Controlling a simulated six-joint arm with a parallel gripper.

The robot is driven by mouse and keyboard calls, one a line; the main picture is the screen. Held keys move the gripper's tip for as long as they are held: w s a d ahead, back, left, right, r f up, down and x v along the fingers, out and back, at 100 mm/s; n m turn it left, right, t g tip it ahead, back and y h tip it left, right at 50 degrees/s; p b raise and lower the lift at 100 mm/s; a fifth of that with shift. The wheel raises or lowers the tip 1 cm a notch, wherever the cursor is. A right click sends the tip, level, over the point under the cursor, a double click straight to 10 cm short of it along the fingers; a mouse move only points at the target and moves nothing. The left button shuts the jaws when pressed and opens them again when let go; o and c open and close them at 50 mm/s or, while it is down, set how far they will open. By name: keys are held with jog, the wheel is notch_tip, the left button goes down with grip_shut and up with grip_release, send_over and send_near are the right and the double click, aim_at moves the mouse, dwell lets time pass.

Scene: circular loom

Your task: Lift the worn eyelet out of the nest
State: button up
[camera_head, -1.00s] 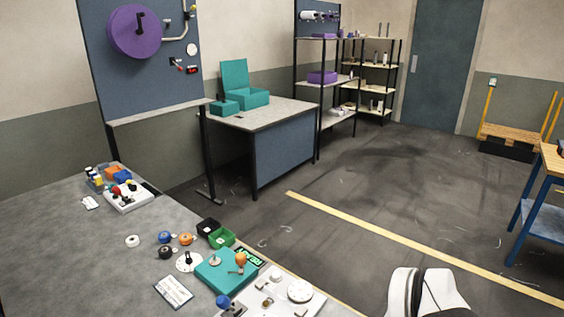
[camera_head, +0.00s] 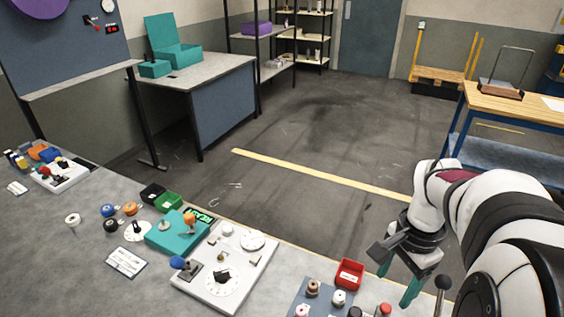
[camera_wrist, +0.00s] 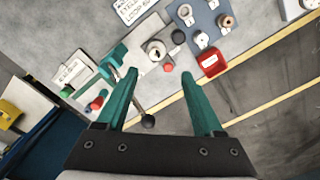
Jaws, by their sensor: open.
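My gripper (camera_head: 394,289) hangs open and empty at the lower right of the head view, above the front of the bench. In the wrist view its two teal fingers (camera_wrist: 159,75) are wide apart. Just beyond the fingertips is a pale round fitting with a dark centre (camera_wrist: 156,50), which looks like the nest. I cannot tell whether an eyelet sits in it or how worn it is. It is apart from the fingers. A red button (camera_wrist: 168,67) and a dark knob (camera_wrist: 178,37) are beside it.
A lever with a black ball (camera_wrist: 148,121) rises between my fingers and shows in the head view (camera_head: 443,283). A red bin (camera_wrist: 211,62) and a blue-grey plate (camera_wrist: 212,10) with several ring-like parts lie to the right. A white dial panel (camera_head: 247,257) stands left of my gripper.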

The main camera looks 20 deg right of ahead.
jog(key=shift+m, duration=0.3)
jog(key=f, duration=0.5)
jog(key=d+f, duration=0.1)
jog(key=f, duration=0.4)
jog(key=d+f, duration=0.1)
jog(key=f, duration=0.5)
jog(key=shift+s, duration=0.3)
grip_shut()
